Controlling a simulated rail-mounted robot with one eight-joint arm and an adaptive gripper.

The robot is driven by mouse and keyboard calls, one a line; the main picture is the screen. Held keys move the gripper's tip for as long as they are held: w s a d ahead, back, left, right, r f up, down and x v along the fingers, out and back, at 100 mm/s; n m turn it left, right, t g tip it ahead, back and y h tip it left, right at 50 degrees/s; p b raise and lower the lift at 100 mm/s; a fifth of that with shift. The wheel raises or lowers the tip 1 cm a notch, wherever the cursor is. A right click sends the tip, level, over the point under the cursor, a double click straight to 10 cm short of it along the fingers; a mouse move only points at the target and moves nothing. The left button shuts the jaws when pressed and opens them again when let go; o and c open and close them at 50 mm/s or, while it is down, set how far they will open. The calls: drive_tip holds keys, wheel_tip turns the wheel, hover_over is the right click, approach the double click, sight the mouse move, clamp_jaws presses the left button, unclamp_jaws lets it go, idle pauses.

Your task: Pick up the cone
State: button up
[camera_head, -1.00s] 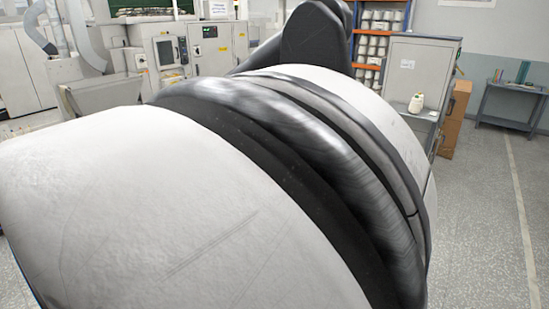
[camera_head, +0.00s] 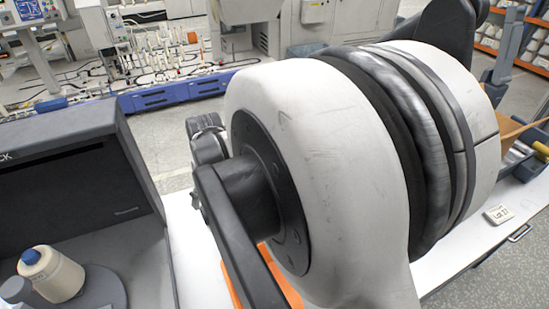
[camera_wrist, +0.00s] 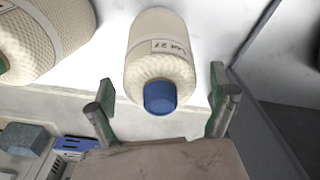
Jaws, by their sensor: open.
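A cream yarn cone (camera_wrist: 158,50) with a blue tip and a small lettered label is at the top middle of the wrist view, on a white surface. My gripper (camera_wrist: 161,86) is open, with a green-padded finger on each side of the cone's blue-tip end. I cannot tell whether either finger touches it. In the head view, a cream cone (camera_head: 58,274) with a blue tip stands on a grey round base at lower left; I cannot tell whether it is the same cone. My arm hides much of the head view, and my gripper is not clear there.
Another, larger-looking cone (camera_wrist: 45,35) with a green tip is at the upper left of the wrist view. A grey panel (camera_wrist: 290,65) stands on the right. In the head view, a dark grey box (camera_head: 75,170) is at left and a lettered card (camera_head: 498,214) lies on the white table.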

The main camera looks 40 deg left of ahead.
drive_tip(key=c, duration=2)
drive_tip(key=shift+r, duration=0.1)
